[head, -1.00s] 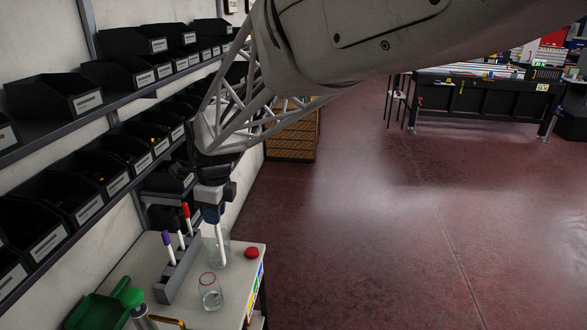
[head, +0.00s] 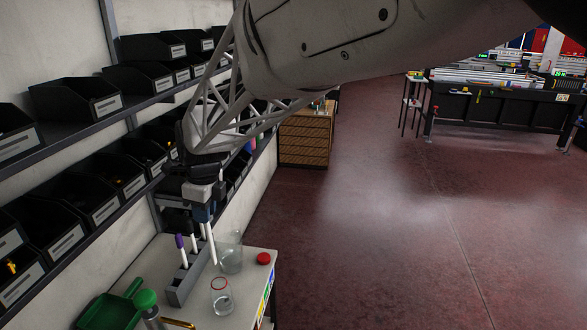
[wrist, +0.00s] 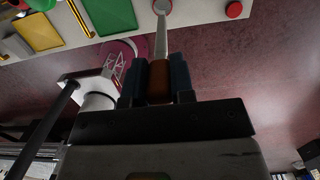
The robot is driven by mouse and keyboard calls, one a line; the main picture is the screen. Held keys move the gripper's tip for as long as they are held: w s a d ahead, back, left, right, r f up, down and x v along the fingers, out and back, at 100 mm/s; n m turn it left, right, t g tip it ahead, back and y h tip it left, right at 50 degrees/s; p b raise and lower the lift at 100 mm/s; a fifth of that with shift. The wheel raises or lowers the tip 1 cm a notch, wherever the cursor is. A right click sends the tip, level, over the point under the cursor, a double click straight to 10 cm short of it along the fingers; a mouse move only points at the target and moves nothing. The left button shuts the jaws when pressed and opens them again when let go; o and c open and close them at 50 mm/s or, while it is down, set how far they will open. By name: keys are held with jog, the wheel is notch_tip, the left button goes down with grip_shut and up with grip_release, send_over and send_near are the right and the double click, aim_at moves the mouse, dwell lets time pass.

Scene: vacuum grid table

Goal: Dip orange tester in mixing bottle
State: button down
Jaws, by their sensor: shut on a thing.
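My gripper (head: 204,213) is shut on the orange tester, whose orange-brown handle (wrist: 158,82) shows between the blue fingers in the wrist view. Its white stick (head: 212,247) points down, with the tip in the open just left of the large clear beaker (head: 231,257) in the head view. A small clear bottle with a red rim (head: 221,299) stands open nearer the front. In the wrist view the stick's far end overlaps a round, pale, reddish-rimmed shape (wrist: 162,6). Whether they touch cannot be told.
A grey rack (head: 181,289) stands left of the bottle, holding a purple-topped tester (head: 180,243) and another partly hidden by my gripper. A red cap (head: 263,258) lies on the right of the white table. A green tray (head: 110,312) is at front left. Shelves of black bins line the wall.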

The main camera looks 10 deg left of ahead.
aim_at(215, 264)
jog(key=shift+f, duration=8.65)
jog(key=shift+r, duration=7.8)
